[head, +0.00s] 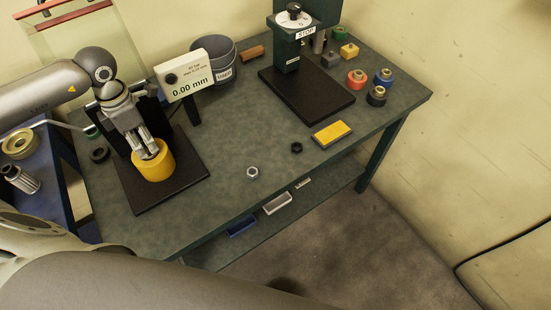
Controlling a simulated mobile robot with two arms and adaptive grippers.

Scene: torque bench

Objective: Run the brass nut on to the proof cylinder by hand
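A thick yellow cylinder (157,168) stands upright on a black base plate (190,178) at the left of the bench; it may be the proof cylinder. My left gripper (146,153) points down at its top, with the fingertips at or just inside the upper rim. Whether the fingers hold anything is too small to tell. I cannot make out a nut that is clearly brass. A silver hex nut (252,172) and a black nut (296,148) lie loose on the bench, apart from the gripper. My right gripper is out of the picture.
A gauge box (184,77) reading 0.00 mm and a grey bucket (214,63) stand behind. A dark press (308,94) marked STOP, a yellow block (332,132) and several coloured pieces (357,78) are at the right. The bench's front middle is mostly clear.

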